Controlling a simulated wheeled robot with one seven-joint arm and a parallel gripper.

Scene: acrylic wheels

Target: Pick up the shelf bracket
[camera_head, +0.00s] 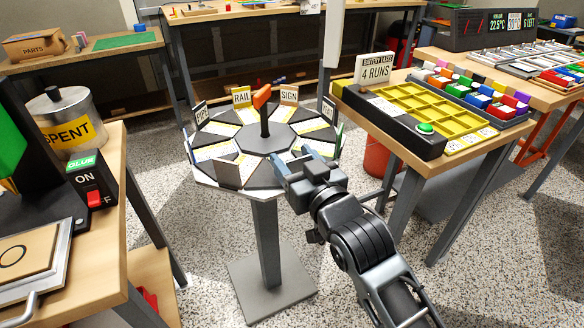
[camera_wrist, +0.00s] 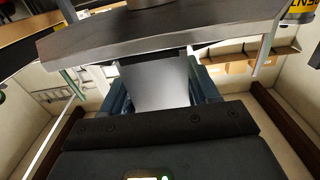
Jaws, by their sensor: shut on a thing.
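My gripper (camera_head: 298,158) is at the front right rim of the round wheel table (camera_head: 206,178). In the wrist view, its blue-grey fingers (camera_wrist: 163,88) are shut on a flat grey plate, which I take as the shelf bracket (camera_wrist: 158,86). The plate's far end meets or passes behind the dark wheel edge (camera_wrist: 150,38); I cannot tell if it touches. In the head view the bracket is hidden by my gripper.
The wheel carries a RAIL sign (camera_head: 241,96), a SIGN card (camera_head: 289,94) and an orange-topped centre post (camera_head: 263,115). A bench with yellow trays (camera_head: 420,110) stands close on the right. The bench with the GLUE box (camera_head: 90,185) is at left.

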